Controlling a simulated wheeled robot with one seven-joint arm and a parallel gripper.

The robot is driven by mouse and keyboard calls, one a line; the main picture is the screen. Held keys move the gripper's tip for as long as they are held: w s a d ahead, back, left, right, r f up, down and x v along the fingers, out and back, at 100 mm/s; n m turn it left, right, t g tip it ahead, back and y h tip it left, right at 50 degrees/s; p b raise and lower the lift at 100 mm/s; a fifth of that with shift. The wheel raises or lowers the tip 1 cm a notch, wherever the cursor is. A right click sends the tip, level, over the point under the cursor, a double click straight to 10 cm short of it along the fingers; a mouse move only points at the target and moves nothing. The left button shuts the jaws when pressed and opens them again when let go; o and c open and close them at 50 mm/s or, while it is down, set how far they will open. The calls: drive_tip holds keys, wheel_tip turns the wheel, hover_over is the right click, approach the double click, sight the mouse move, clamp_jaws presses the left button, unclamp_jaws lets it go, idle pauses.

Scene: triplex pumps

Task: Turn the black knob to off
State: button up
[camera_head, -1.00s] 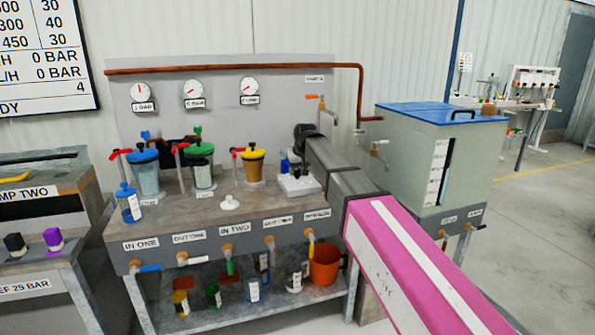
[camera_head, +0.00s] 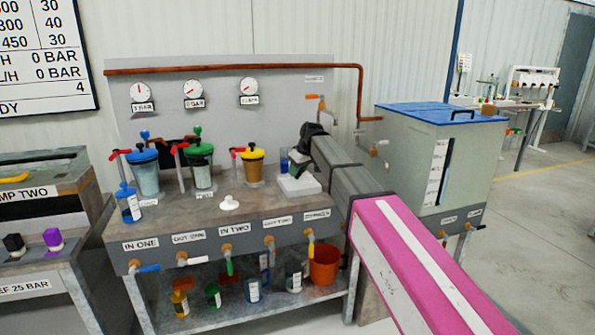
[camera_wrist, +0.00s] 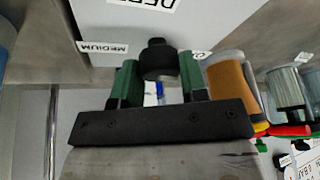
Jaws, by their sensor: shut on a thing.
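The black knob (camera_wrist: 158,60) stands on a light grey box in the wrist view, between the two green fingers of my gripper (camera_wrist: 160,82). My gripper is shut on it. In the head view the white box (camera_head: 298,186) stands on the bench at the right end. My gripper (camera_head: 300,165) reaches over it and hides the knob there. The knob's pointer direction cannot be told.
The yellow-lidded cup (camera_head: 253,168) stands close to the left of the box, with green- and blue-lidded cups further left. A blue-and-clear container (camera_head: 284,160) is just behind the box. A copper pipe (camera_head: 362,85) runs down behind my arm. A blue-lidded tank (camera_head: 440,150) stands right.

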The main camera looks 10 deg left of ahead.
drive_tip(key=shift+s, duration=0.1)
drive_tip(key=o, duration=0.9)
drive_tip(key=shift+r, duration=0.1)
drive_tip(key=v, duration=1)
drive_tip(key=shift+r, duration=0.3)
